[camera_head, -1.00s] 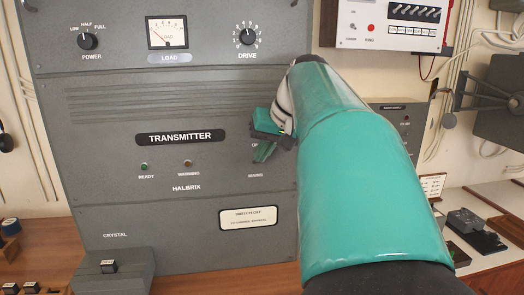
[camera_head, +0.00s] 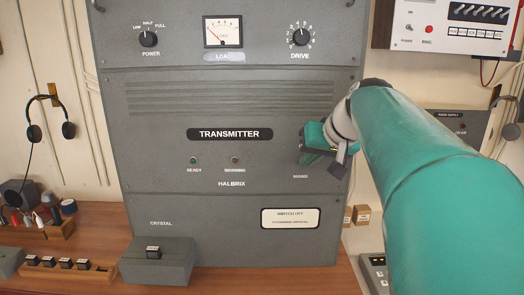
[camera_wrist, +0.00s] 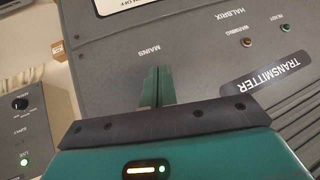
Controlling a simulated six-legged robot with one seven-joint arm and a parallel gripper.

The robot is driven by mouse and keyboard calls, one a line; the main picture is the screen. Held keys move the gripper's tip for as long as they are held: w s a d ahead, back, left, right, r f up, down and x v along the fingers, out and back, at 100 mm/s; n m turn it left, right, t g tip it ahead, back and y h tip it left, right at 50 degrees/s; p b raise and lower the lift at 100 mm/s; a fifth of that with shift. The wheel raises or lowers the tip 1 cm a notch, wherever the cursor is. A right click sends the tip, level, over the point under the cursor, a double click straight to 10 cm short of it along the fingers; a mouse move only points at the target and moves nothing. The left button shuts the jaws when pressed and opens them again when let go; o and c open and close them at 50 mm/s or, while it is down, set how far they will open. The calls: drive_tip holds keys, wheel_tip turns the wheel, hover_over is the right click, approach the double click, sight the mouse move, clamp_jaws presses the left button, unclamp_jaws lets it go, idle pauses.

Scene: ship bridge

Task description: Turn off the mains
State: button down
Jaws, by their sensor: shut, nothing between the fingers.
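The grey transmitter (camera_head: 225,125) stands upright on a wooden desk. Its MAINS label (camera_head: 300,177) is low on the right of the front panel, and also shows upside down in the wrist view (camera_wrist: 150,50). The mains switch itself cannot be made out; my gripper covers the area just above the label. My gripper (camera_head: 310,157) is in front of that area, its green fingers (camera_wrist: 157,86) shut together and empty. I cannot tell whether they touch the panel or switch.
A crystal box (camera_head: 157,262) stands on the desk (camera_head: 90,235) before the transmitter. The POWER (camera_head: 148,39) and DRIVE (camera_head: 300,37) knobs are higher up. A SWITCH OFF plate (camera_head: 290,218) is below the label. Headphones (camera_head: 50,125) hang at left; a radio supply box (camera_head: 462,130) is at right.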

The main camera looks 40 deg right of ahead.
drive_tip(key=shift+s+a+f+t+h, duration=0.15)
drive_tip(key=shift+f+t+h, duration=0.1)
drive_tip(key=shift+f+t, duration=0.2)
drive_tip(key=shift+s+a+f+t+h, duration=0.1)
drive_tip(key=shift+f+t+h, duration=0.2)
drive_tip(key=shift+t, duration=0.25)
drive_tip(key=shift+r, duration=0.1)
drive_tip(key=shift+r, duration=0.65)
drive_tip(key=shift+s, duration=0.1)
